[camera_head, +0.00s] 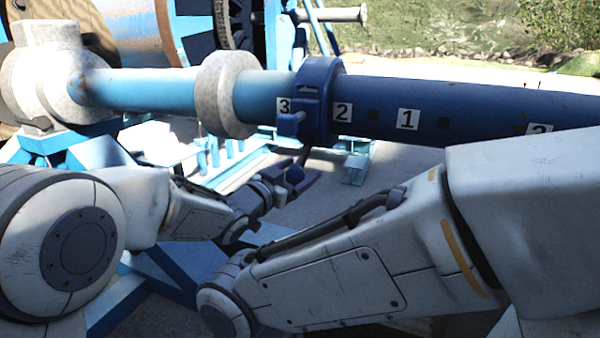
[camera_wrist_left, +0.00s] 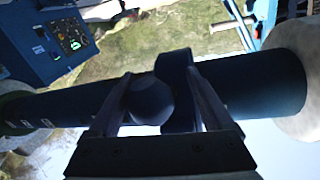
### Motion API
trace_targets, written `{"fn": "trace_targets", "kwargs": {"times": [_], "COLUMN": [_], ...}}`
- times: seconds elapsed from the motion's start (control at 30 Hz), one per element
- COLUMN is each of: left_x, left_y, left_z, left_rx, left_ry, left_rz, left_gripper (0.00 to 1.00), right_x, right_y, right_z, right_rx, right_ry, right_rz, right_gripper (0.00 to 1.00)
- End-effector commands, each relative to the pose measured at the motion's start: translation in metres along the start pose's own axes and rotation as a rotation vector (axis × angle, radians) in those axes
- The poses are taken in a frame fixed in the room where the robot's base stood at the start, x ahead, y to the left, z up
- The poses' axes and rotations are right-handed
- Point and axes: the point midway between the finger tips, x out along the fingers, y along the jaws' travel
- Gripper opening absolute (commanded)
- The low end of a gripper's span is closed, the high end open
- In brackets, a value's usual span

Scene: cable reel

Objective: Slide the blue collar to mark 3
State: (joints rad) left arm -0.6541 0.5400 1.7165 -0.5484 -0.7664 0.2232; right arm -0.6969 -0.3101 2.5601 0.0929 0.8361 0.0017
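The blue collar (camera_head: 320,95) sits around the pipe, between a plate marked 3 (camera_head: 283,106) on its left and one marked 2 (camera_head: 343,112) on its right. The left edge of the collar is close to the 3. My left gripper (camera_head: 305,168) is below the collar. In the left wrist view, the collar (camera_wrist_left: 176,88) and a round dark knob (camera_wrist_left: 150,100) show between the two spread fingers (camera_wrist_left: 160,85). The left finger is near the knob; contact cannot be told. My right gripper is out of view; my right arm crosses the foreground.
The pipe (camera_head: 460,105) runs across the view, with a plate marked 1 (camera_head: 408,119) and another partly hidden plate (camera_head: 539,129) farther right. A pale ring (camera_head: 224,95) encircles the pipe left of the 3. Blue frame parts (camera_head: 355,165) stand below.

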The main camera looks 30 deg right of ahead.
Motion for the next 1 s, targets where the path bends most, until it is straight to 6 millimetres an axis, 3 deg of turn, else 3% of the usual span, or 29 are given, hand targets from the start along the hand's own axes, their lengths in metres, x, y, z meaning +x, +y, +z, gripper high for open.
{"fn": "trace_targets", "kwargs": {"times": [0.37,0.8,1.0], "left_x": [-0.007,-0.086,-0.103], "left_y": [0.003,0.002,0.002], "left_z": [0.001,0.002,0.001], "left_rx": [0.002,0.002,0.001], "left_ry": [0.001,0.002,0.001], "left_rz": [0.005,0.002,0.003], "left_gripper": [0.83,0.83,0.83], "right_x": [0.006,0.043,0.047], "right_y": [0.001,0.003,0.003], "right_z": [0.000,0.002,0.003], "right_rx": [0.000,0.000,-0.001], "right_ry": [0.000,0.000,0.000], "right_rz": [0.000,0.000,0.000], "right_gripper": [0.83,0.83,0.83]}}
